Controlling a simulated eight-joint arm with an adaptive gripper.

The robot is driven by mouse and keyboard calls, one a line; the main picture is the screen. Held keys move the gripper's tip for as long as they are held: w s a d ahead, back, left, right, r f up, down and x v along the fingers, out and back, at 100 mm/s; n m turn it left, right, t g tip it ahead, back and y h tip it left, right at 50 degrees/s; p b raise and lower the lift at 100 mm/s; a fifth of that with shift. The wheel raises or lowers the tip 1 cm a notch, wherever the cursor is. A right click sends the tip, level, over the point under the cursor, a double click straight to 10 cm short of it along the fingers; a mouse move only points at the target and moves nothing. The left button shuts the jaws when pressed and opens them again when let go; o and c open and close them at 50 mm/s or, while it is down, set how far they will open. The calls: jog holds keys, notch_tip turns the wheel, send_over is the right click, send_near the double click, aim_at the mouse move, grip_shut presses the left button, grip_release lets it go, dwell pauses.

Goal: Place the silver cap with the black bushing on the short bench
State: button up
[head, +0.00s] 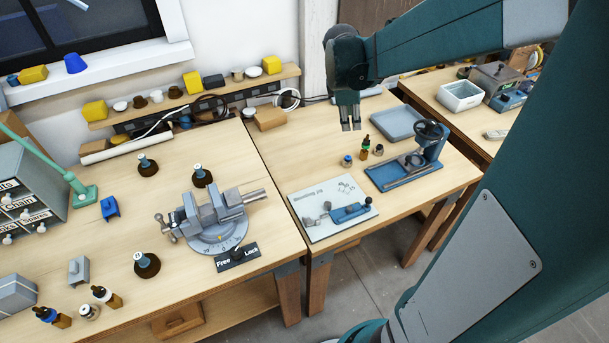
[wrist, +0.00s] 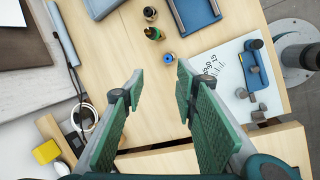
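My gripper (head: 350,127) is open and empty, hanging above the middle bench (head: 290,157). Its two green-padded fingers stand wide apart in the wrist view (wrist: 157,82). A small silvery piece with a dark top (head: 378,150) stands on that bench, right of a green-and-orange bottle (head: 365,148); it looks like the silver cap with the black bushing, but it is too small to be sure. It also shows in the wrist view (wrist: 149,13). A small blue-topped piece (head: 347,161) stands left of the bottle. I cannot tell which bench is the short one.
A grey vise (head: 216,226) stands on the left bench. A back shelf (head: 170,104) holds several parts.

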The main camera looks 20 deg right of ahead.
jog(key=s+a+r+m+t+y, duration=0.1)
jog(key=s+a+r+m+t, duration=0.1)
jog(key=s+a+m, duration=0.4)
jog(key=s+a+r+m+t+y, duration=0.2)
jog(key=s+a+m, duration=0.4)
jog(key=s+a, duration=0.8)
jog(key=a+r+t, duration=0.1)
jog(key=a, duration=0.4)
jog(key=shift+s+a+r+y, duration=0.15)
jog(key=shift+s+a+y, duration=0.15)
jog(key=shift+a, duration=0.1)
